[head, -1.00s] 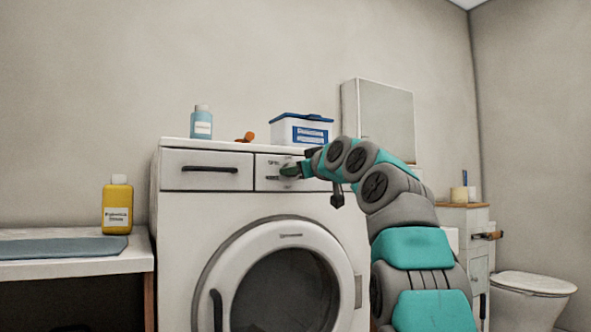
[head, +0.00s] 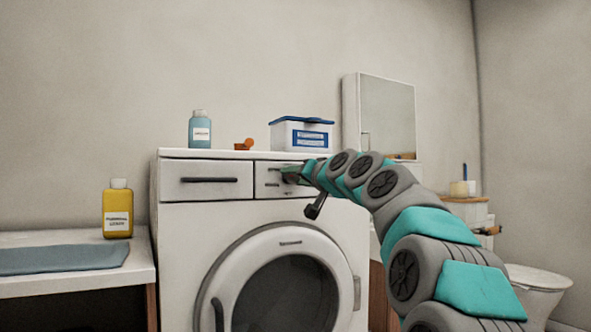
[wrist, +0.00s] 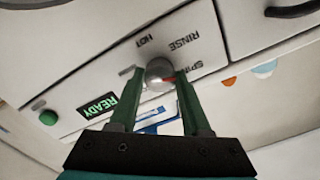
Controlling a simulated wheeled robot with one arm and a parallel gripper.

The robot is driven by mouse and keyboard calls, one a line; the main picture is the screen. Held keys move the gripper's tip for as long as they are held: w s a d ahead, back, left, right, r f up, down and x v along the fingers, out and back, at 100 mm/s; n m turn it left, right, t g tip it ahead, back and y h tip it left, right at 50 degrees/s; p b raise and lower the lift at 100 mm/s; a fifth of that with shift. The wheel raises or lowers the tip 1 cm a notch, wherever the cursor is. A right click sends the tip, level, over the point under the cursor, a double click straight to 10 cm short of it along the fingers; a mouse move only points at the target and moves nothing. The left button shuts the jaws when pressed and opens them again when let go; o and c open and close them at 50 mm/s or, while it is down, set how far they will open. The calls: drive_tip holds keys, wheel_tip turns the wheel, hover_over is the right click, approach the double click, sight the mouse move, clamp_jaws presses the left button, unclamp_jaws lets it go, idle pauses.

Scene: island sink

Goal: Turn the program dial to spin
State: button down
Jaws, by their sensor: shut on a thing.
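The program dial (wrist: 160,74) is a small round silver knob on the washing machine's white panel in the wrist view. Its red mark points right, toward the side of the SPIN label (wrist: 196,69); the right finger partly covers that area. The labels RINSE (wrist: 185,42) and HOT (wrist: 144,41) are printed around the knob. My gripper (wrist: 158,78) is shut on the dial, one green finger on each side. In the head view my gripper (head: 292,175) is at the right part of the control panel and hides the dial.
A lit READY display (wrist: 98,105) and a green button (wrist: 48,117) sit on the same panel. The drawer handle (head: 209,180) is left of the dial. A blue bottle (head: 200,130) and a blue-lidded box (head: 301,136) stand on top of the washing machine (head: 180,225).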

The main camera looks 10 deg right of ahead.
drive_tip(key=shift+r+m+p, duration=0.15)
drive_tip(key=shift+m+p, duration=0.3)
drive_tip(key=shift+m, duration=0.25)
drive_tip(key=shift+c, duration=1.8)
unclamp_jaws()
drive_tip(key=shift+s+f, duration=0.1)
drive_tip(key=shift+f, duration=0.1)
drive_tip(key=v, duration=0.7)
drive_tip(key=shift+s+d, duration=0.15)
drive_tip(key=shift+s, duration=0.15)
